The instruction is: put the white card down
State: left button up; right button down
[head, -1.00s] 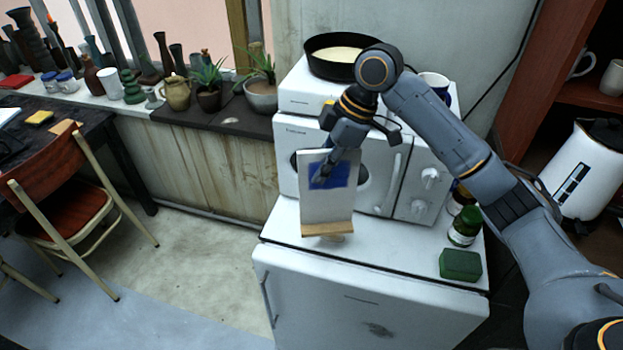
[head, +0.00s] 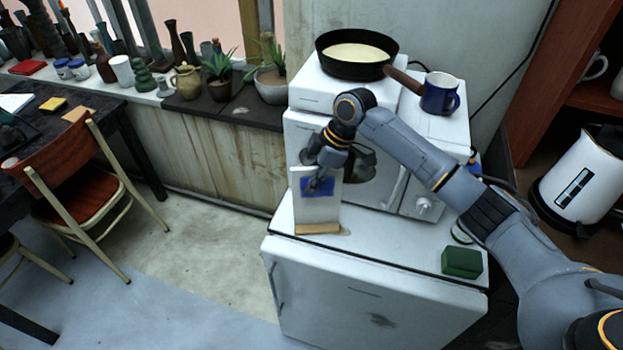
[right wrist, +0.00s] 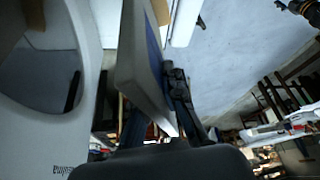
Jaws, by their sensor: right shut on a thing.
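The white card (head: 318,207) is an upright pale panel with a blue patch and a wooden strip (head: 318,229) at its foot. It is at the left part of the white fridge top (head: 390,240), in front of the microwave. My right gripper (head: 322,184) is shut on the card near its upper part. In the right wrist view the card (right wrist: 138,60) shows edge-on beside the fingers. I cannot tell whether its foot touches the fridge top. A dark, orange-ringed part, perhaps my left gripper (right wrist: 302,10), is cut off in the right wrist view's upper corner.
A green block (head: 462,262) sits at the fridge top's right. The fridge top between card and block is clear. Potted plants (head: 270,84) line the sill.

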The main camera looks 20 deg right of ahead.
jog(key=c, duration=1.7)
grip_release()
jog(key=shift+f, duration=0.1)
jog(key=shift+o, duration=1.2)
pick_arm(q)
jog(key=shift+w, duration=0.35)
pick_arm(e)
jog(key=p+v, duration=1.1)
jog(key=v, duration=0.1)
pick_arm(q)
notch_tip(320, 180, up, 11)
